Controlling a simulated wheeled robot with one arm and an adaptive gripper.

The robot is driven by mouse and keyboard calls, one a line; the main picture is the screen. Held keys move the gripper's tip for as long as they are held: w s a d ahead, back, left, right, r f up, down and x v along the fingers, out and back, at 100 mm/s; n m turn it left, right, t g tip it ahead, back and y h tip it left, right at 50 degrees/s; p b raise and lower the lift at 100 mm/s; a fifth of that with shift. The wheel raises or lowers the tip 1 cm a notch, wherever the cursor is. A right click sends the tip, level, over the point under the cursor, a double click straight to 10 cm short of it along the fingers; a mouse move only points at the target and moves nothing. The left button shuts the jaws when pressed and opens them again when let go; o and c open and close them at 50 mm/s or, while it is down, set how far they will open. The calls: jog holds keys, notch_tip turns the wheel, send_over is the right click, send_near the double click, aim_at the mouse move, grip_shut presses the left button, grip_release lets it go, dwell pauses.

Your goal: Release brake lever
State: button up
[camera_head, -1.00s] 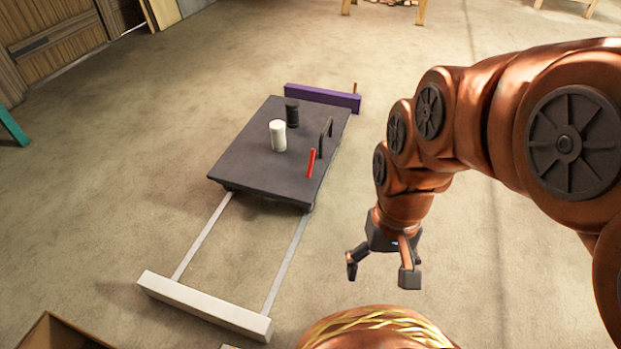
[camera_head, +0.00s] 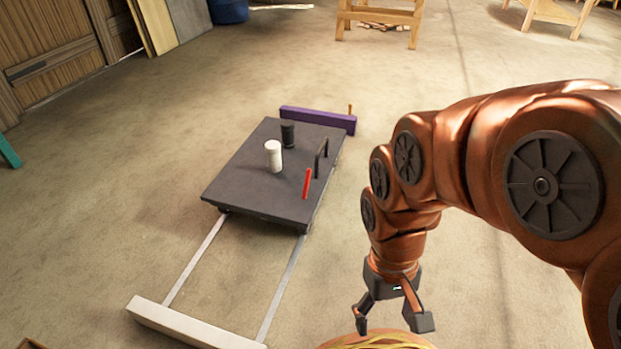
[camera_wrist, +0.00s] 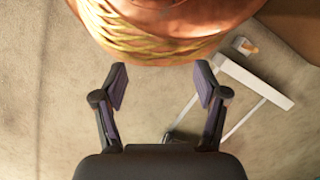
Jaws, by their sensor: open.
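The red lever (camera_head: 307,184) stands up, slightly tilted, at the right edge of a dark flat cart (camera_head: 245,180) in the head view. A black handle (camera_head: 321,158) stands just behind it. My gripper (camera_head: 393,325) hangs to the right of and nearer than the cart, fingers spread, clear of the lever. In the wrist view my gripper (camera_wrist: 162,88) is open, with nothing between its fingers. The lever cannot be made out in the wrist view.
A white cylinder (camera_head: 273,156) and a black one (camera_head: 288,134) stand on the cart. Pale rails (camera_head: 283,285) run from it to a white bar (camera_head: 190,325). A purple bar (camera_head: 318,120) lies at the far end. Floor right of the cart looks clear.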

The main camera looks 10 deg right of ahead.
jog(key=shift+g, duration=0.3)
jog(key=r+p, duration=0.4)
jog(key=s+r+p, duration=0.1)
jog(key=r+p, duration=0.3)
jog(key=s+r+p, duration=0.1)
jog(key=r+p, duration=0.3)
jog(key=r, duration=0.1)
jog(key=shift+s+d, duration=0.15)
jog(key=shift+s, duration=0.05)
grip_shut()
jog(key=shift+s+a, duration=0.15)
jog(key=shift+a, duration=0.05)
